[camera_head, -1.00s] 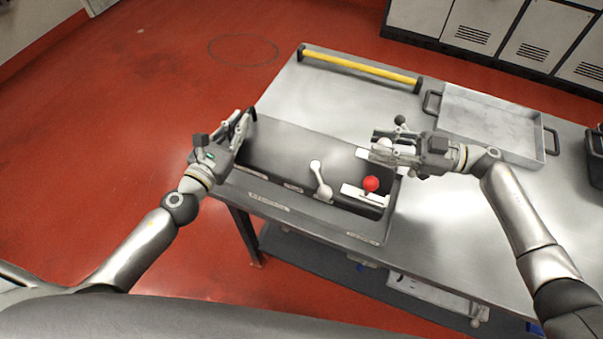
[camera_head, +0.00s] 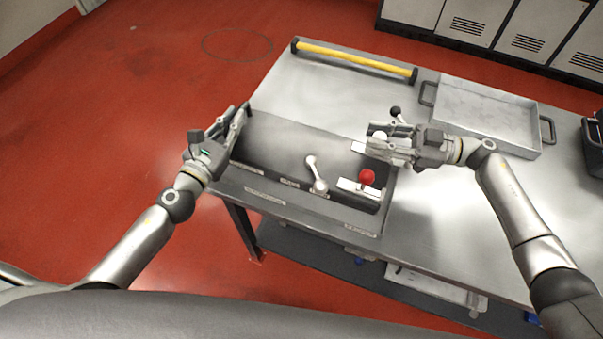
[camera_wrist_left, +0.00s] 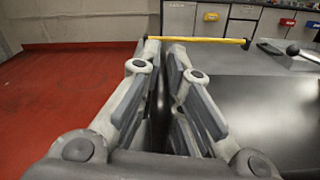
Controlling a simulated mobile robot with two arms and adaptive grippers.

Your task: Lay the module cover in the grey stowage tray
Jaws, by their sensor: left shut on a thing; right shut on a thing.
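The module cover (camera_head: 295,138) looks like a wide dark grey panel over the back of the battery module box (camera_head: 255,190). It also shows at the right of the left wrist view (camera_wrist_left: 280,115). My left gripper (camera_head: 240,117) is shut at its left end; the left wrist view shows dark material between the fingers (camera_wrist_left: 165,95). My right gripper (camera_head: 378,143) is shut at the cover's right end, where its fingers hide the contact. I cannot tell whether the cover is raised off the box. The grey stowage tray (camera_head: 540,148) is empty at the back right.
A white lever (camera_head: 315,173) and a red knob (camera_head: 367,177) stand at the box's front. A yellow bar (camera_head: 355,60) runs along the table's back left edge. A dark case (camera_head: 592,150) sits at the far right. Bare table (camera_head: 450,220) lies right of the box.

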